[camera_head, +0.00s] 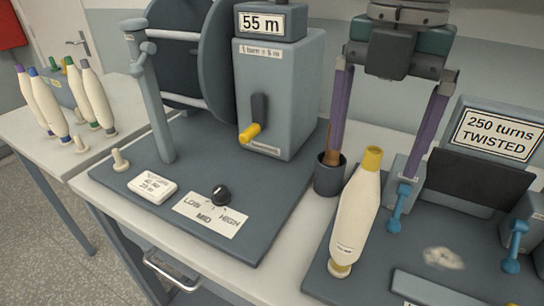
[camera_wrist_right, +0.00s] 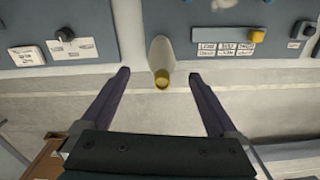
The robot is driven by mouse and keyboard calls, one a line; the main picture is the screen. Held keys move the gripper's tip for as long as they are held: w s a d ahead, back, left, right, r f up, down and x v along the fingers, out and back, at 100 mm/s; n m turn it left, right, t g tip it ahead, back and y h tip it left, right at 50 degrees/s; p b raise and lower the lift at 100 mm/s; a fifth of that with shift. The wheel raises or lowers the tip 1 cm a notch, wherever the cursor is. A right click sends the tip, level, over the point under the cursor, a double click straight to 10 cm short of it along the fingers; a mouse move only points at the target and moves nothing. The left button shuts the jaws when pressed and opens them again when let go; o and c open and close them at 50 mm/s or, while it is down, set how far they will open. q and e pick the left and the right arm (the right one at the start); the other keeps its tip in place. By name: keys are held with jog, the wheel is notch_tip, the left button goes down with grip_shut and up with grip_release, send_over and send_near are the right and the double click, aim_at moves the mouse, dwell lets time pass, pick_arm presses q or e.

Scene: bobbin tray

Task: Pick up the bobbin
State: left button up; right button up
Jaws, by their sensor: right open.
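A cream bobbin (camera_head: 358,220) with a yellow top stands, leaning slightly in the picture, on a small peg at the left of the dark twist tester base. It also shows in the right wrist view (camera_wrist_right: 161,55), centred just past the fingertips. My right gripper (camera_head: 373,168) is open and empty, with its purple-grey fingers pointing down at about the level of the bobbin's top, one to each side of it in the picture. The wrist view shows the open fingers (camera_wrist_right: 159,75) spread apart, touching nothing. My left gripper is not in view.
A reel machine (camera_head: 270,100) marked 55 m stands on a dark base to the left. A dark cup (camera_head: 328,178) is close behind the bobbin. Blue-handled clamps (camera_head: 400,207) and a "250 turns TWISTED" display (camera_head: 498,134) are to the right. Several bobbins (camera_head: 97,95) stand on the far-left table.

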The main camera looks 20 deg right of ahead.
aim_at(362, 196)
jog(key=f+p, duration=0.1)
jog(key=f, duration=0.7)
jog(key=shift+s+f, duration=0.15)
jog(key=shift+s, duration=0.05)
jog(key=shift+c, duration=0.3)
grip_shut()
